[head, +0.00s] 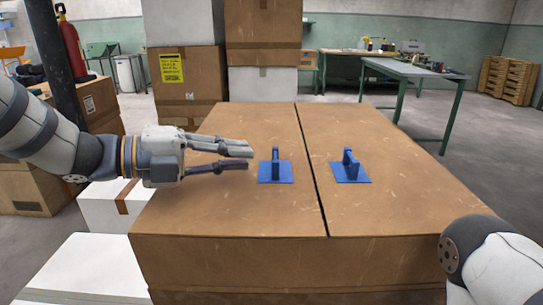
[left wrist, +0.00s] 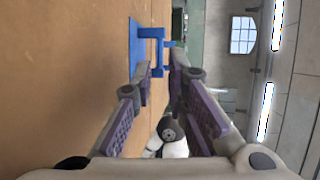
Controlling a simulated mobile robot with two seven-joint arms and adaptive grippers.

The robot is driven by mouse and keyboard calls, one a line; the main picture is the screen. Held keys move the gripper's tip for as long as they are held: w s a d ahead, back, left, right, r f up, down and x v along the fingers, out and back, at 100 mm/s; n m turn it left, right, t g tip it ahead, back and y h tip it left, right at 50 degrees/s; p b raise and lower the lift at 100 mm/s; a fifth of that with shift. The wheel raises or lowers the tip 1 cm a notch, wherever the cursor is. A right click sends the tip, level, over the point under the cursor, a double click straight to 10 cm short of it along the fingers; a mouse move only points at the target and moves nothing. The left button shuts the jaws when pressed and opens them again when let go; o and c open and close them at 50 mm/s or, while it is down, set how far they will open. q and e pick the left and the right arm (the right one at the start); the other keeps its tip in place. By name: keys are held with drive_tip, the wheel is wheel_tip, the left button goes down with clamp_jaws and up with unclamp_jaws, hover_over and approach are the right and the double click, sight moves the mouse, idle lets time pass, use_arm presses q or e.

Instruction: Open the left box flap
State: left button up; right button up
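A large closed cardboard box has a left flap (head: 230,209) and a right flap (head: 376,150), parted by a narrow dark gap. A blue handle (head: 275,170) on a flat plate stands on the left flap. Another blue handle (head: 350,168) stands on the right flap. My left gripper (head: 250,158) is over the left flap, just left of its handle, with its fingers apart and empty. In the left wrist view a blue handle (left wrist: 157,33) shows ahead of the open fingertips, apart from them. My right gripper is not in view; only part of my right arm shows.
Stacked cardboard boxes (head: 196,75) stand behind the box. White boxes (head: 82,268) stand at its left. A green workbench (head: 413,70) is at the back right. A red fire extinguisher (head: 73,48) is at the back left. Open floor lies at the right.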

sight(268, 172)
use_arm(q)
drive_tip(key=x, duration=0.6)
drive_tip(key=shift+d, duration=0.2)
clamp_jaws()
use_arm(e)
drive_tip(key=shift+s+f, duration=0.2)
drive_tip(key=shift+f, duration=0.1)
use_arm(q)
drive_tip(key=shift+w, duration=0.1)
